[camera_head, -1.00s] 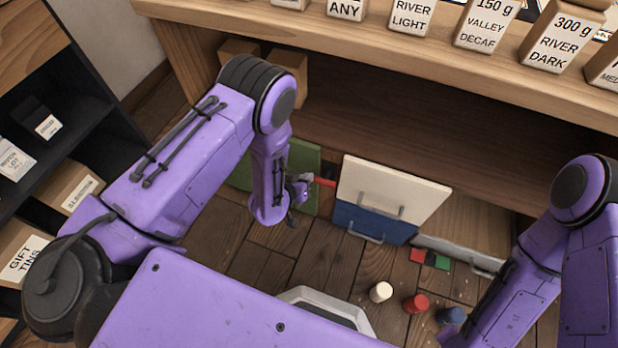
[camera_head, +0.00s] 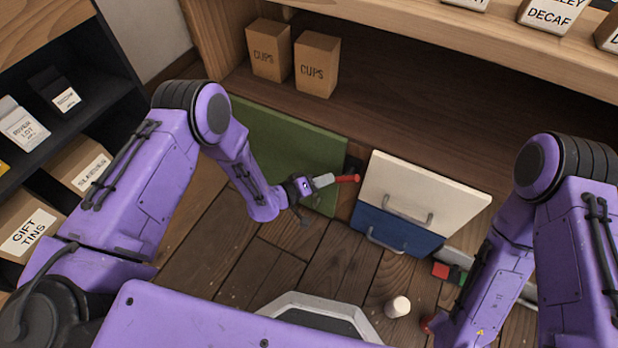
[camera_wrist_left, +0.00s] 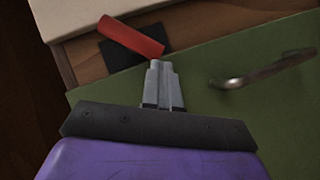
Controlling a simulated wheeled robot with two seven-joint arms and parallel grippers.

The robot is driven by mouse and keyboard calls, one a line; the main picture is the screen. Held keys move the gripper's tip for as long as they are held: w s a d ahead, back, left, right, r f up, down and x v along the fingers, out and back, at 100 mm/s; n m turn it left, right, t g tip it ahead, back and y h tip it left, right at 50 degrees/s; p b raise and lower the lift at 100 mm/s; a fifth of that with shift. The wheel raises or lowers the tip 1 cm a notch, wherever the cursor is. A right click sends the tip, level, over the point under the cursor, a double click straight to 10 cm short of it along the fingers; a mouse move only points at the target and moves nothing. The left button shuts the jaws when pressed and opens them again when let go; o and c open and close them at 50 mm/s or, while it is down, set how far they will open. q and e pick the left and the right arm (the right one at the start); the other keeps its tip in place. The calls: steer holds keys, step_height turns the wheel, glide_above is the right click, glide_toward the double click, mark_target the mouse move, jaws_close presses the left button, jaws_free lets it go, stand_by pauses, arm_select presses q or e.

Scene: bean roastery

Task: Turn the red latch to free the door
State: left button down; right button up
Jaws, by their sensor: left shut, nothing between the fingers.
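The red latch (camera_head: 347,179) is a short bar over a dark plate, between the green door and the cream panel. It also shows in the left wrist view (camera_wrist_left: 132,37), lying slanted just beyond the fingertips. The green door (camera_head: 275,145) looks closed; its metal handle (camera_wrist_left: 262,72) shows in the left wrist view. My left gripper (camera_head: 328,180) is shut and empty, its fingertips at the latch's near end. I cannot tell whether they touch it. My right arm comes in at the right, but its gripper is out of sight.
A cream panel (camera_head: 425,190) and a blue panel (camera_head: 390,230), both with handles, are right of the latch. Two cups boxes (camera_head: 317,64) stand on the shelf above. A white cylinder (camera_head: 397,306) and red and green blocks (camera_head: 440,270) are on the floor. Floor before the green door is clear.

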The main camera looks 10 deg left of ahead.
arm_select(q)
steer(key=f+n+h+b, duration=0.1)
steer(key=b, duration=0.1)
steer(key=d+f+n+t+h+b, duration=0.1)
steer(key=n+b, duration=0.1)
steer(key=b, duration=0.1)
steer(key=d+f+n+t+h+b, duration=0.1)
steer(key=n+b, duration=0.1)
steer(key=shift+s+f, duration=0.2)
steer(key=shift+s, duration=0.05)
steer(key=shift+d+b, duration=0.15)
steer(key=shift+b, duration=0.2)
stand_by(0.4)
